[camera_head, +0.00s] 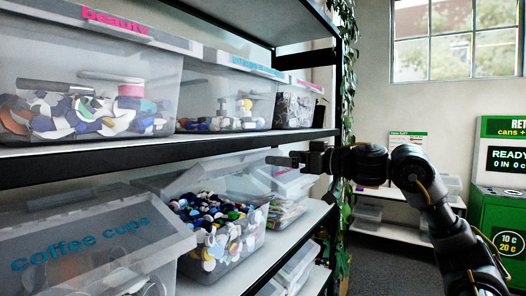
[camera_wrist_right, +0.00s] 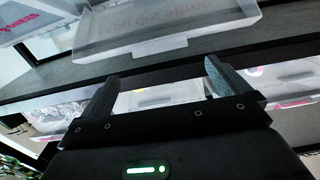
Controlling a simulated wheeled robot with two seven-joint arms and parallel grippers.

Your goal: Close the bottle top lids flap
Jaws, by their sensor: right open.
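The bottle tops bin (camera_head: 228,258) is a clear box full of coloured caps, on the lower shelf in the head view. Its clear flap (camera_head: 222,176) appears raised above the caps, its upper part close under the shelf above. My right gripper (camera_head: 281,160) reaches in from the right, close to the flap's upper right end; whether it touches cannot be told. In the right wrist view the gripper (camera_wrist_right: 163,82) is open, nothing between its fingers. A translucent panel (camera_wrist_right: 165,28) with faint reversed lettering lies beyond the fingertips. My left gripper is not in view.
The "coffee cups" bin (camera_head: 95,250) stands at the front left with its lid down. Another bin (camera_head: 288,212) stands just behind. The upper shelf edge (camera_head: 150,156) runs close above the lower bins. A plant (camera_head: 346,90) hangs by the rack post; a green machine (camera_head: 502,205) stands right.

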